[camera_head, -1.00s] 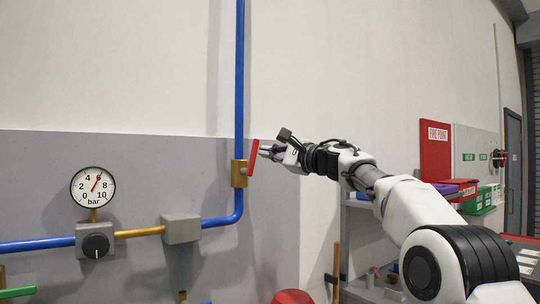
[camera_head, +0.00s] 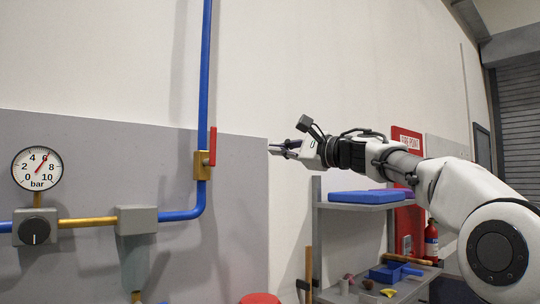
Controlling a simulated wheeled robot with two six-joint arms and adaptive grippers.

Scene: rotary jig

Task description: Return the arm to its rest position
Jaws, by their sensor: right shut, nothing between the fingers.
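My right gripper (camera_head: 278,149) is shut and empty, in front of the pale wall at the middle of the head view. Its arm reaches in from the right edge. The gripper is to the right of the red valve handle (camera_head: 212,147), with a clear gap between them in the picture. The handle stands upright along the brass valve body (camera_head: 202,166) on the blue pipe (camera_head: 205,70). My left gripper is not in view.
A pressure gauge (camera_head: 37,168) and a black knob (camera_head: 34,231) are on the left. A grey shelf unit (camera_head: 318,225) with a blue box (camera_head: 364,197) on top stands below my right arm. A fire extinguisher (camera_head: 431,240) is at the right.

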